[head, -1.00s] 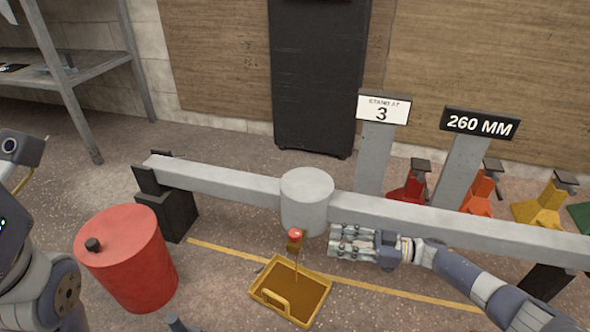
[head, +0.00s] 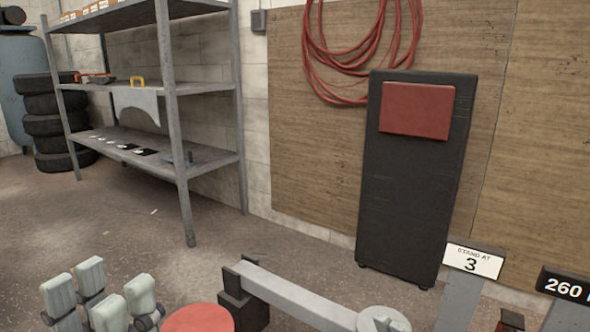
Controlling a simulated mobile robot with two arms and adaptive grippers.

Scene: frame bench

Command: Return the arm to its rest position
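My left gripper (head: 99,294) is at the bottom left in the head view, its pale finger pads pointing up. It is open, with a gap between the finger pairs and nothing seen in it. The rest of the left arm is below the picture edge. A small grey piece shows in front of the round cylinder top (head: 371,313) at the bottom edge. It may be a tip of my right gripper; its opening cannot be made out.
A grey beam (head: 290,294) runs from a black support (head: 241,308) to the cylinder. A red drum top (head: 198,319) is right of my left gripper. A metal shelf (head: 205,160), black cabinet (head: 410,200) and stand sign (head: 474,260) stand beyond.

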